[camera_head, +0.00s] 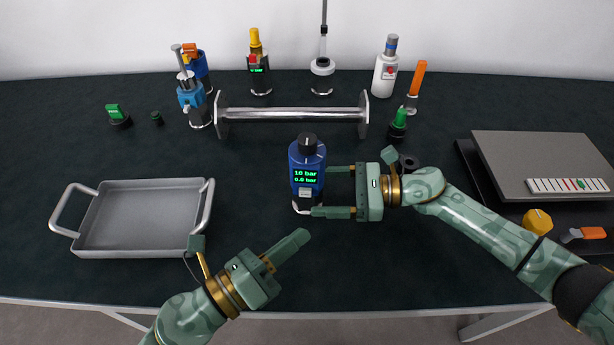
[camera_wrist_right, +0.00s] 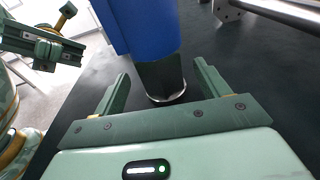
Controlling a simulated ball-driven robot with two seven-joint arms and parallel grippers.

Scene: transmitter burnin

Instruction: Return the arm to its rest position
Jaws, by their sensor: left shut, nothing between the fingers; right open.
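A blue pressure transmitter (camera_head: 307,165) with a black cap stands upright on the dark table near the middle; its green display reads 10 bar and 0.0 bar. My right gripper (camera_head: 322,190) is open at its right side, one finger behind and one at its lower front. In the right wrist view the transmitter (camera_wrist_right: 146,28) stands just beyond and between the two open fingers (camera_wrist_right: 160,72); contact cannot be told. My left gripper (camera_head: 303,236) is shut and empty, in front of the transmitter near the table's front. It also shows in the right wrist view (camera_wrist_right: 42,46).
A grey tray (camera_head: 145,251) lies at left, close to my left gripper. A metal rail (camera_head: 292,114) stands behind the transmitter, with several fittings and a white bottle (camera_head: 385,75) at the back. A grey device (camera_head: 540,155) and a yellow knob (camera_head: 537,221) are at right.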

